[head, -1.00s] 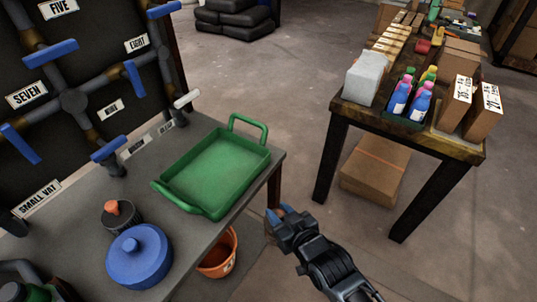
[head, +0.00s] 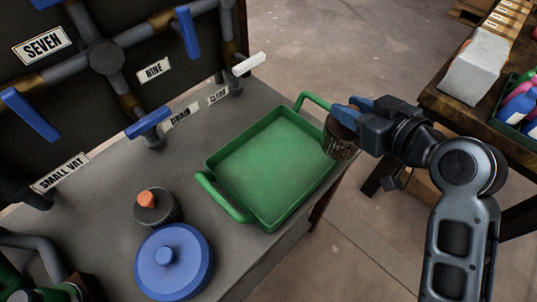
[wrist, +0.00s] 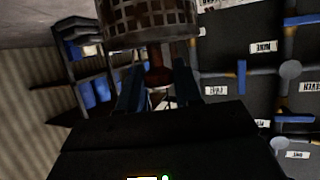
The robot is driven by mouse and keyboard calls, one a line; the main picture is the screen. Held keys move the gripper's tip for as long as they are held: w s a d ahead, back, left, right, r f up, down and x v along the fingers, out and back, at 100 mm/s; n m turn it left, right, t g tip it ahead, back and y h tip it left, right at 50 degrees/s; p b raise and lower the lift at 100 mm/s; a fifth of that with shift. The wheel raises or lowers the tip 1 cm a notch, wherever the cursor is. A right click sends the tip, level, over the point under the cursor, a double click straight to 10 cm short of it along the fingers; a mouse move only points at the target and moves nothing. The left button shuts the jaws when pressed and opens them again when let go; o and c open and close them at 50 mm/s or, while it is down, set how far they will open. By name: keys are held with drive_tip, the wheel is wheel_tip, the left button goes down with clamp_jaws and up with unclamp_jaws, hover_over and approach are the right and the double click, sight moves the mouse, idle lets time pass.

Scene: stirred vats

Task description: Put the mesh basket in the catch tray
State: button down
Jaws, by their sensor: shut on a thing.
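The green catch tray (head: 262,172) with two loop handles sits on the grey bench and is empty. The brown mesh basket (head: 339,140) is held by my gripper (head: 350,113) at the tray's right edge in the head view, apparently above the bench. The gripper's blue fingertips are shut on the basket's upper part. In the wrist view the perforated basket (wrist: 150,18) fills the top middle, beyond the two fingers. Whether the basket touches the tray's rim cannot be told.
A blue lidded pot (head: 172,262) and a dark jar with an orange knob (head: 155,206) stand left of the tray. Pipes with blue lever handles (head: 148,122) rise behind. A wooden table (head: 455,105) with bottles stands at the right.

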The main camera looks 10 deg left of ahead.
drive_tip(key=shift+a+r+n+g+y, duration=0.15)
drive_tip(key=shift+a+r+n+g, duration=0.1)
drive_tip(key=shift+a, duration=0.25)
drive_tip(key=shift+a+r+n+g+y, duration=0.15)
drive_tip(key=shift+a+r, duration=0.05)
drive_tip(key=shift+a, duration=0.3)
drive_tip(key=a+f, duration=1)
drive_tip(key=a, duration=0.1)
drive_tip(key=shift+s+f, duration=0.35)
drive_tip(key=shift+a+f, duration=0.1)
drive_tip(key=shift+f, duration=0.05)
drive_tip(key=c, duration=0.8)
unclamp_jaws()
